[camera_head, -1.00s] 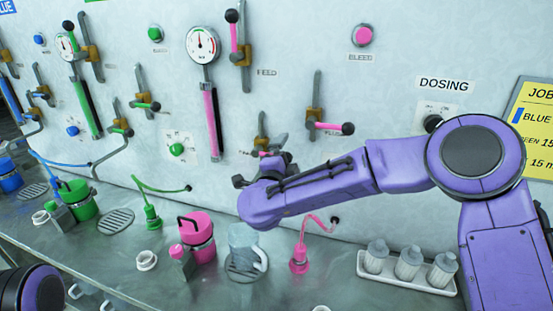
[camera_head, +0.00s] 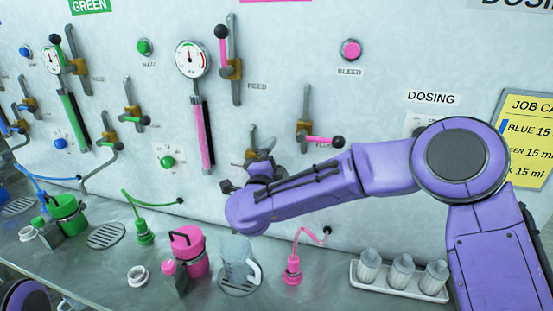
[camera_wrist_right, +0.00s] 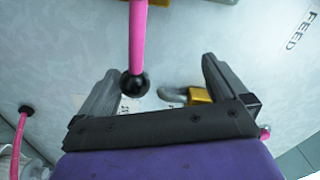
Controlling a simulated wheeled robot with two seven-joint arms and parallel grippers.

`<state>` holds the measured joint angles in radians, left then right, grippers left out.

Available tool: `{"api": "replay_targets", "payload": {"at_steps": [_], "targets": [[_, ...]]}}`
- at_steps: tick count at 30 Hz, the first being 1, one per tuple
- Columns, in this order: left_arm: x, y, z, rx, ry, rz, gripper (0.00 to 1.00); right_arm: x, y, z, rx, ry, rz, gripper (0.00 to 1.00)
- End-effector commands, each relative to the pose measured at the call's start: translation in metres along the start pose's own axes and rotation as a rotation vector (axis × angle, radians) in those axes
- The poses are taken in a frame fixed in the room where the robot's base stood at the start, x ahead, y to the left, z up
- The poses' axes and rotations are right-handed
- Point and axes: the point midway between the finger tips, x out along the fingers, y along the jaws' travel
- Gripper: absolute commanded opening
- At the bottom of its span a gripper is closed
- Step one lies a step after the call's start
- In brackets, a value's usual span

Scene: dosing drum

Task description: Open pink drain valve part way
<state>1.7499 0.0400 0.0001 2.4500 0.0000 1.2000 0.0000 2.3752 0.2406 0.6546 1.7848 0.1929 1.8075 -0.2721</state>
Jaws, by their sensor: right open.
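The pink drain valve (camera_head: 250,157), a brass body on a grey pipe, is on the wall right of the pink gauge column. It is largely hidden behind my right gripper (camera_head: 245,178) in the head view. In the right wrist view a pink lever (camera_wrist_right: 138,40) ends in a black ball (camera_wrist_right: 134,84). The ball shows between the spread fingers of my right gripper (camera_wrist_right: 160,90); I cannot tell whether they touch it. A brass valve body (camera_wrist_right: 200,95) and grey pipe show beyond the fingers. My left gripper is out of view.
The pink feed lever (camera_head: 223,50) is above and the pink flush lever (camera_head: 322,140) to the right. Below, the bench holds a pink canister (camera_head: 190,255), a clear jug (camera_head: 236,262) on a drain grate, a pink nozzle (camera_head: 292,270) and a white tray (camera_head: 400,285) of bottles.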

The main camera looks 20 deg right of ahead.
Motion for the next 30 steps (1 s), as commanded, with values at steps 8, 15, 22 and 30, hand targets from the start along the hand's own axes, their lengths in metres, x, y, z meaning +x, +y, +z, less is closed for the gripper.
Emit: {"api": "replay_targets", "payload": {"at_steps": [8, 15, 22, 30], "targets": [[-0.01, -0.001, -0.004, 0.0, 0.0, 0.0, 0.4, 0.0, -0.015, -0.002, 0.001, 0.0, -0.002, 1.0], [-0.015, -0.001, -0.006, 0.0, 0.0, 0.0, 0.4, 0.0, -0.025, -0.002, 0.002, 0.0, -0.002, 1.0], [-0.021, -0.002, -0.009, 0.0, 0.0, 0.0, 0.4, 0.0, -0.034, 0.0, 0.001, -0.001, -0.003, 1.0], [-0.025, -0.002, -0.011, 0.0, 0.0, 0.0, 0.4, 0.0, -0.043, 0.003, 0.001, -0.001, -0.002, 1.0]]}}
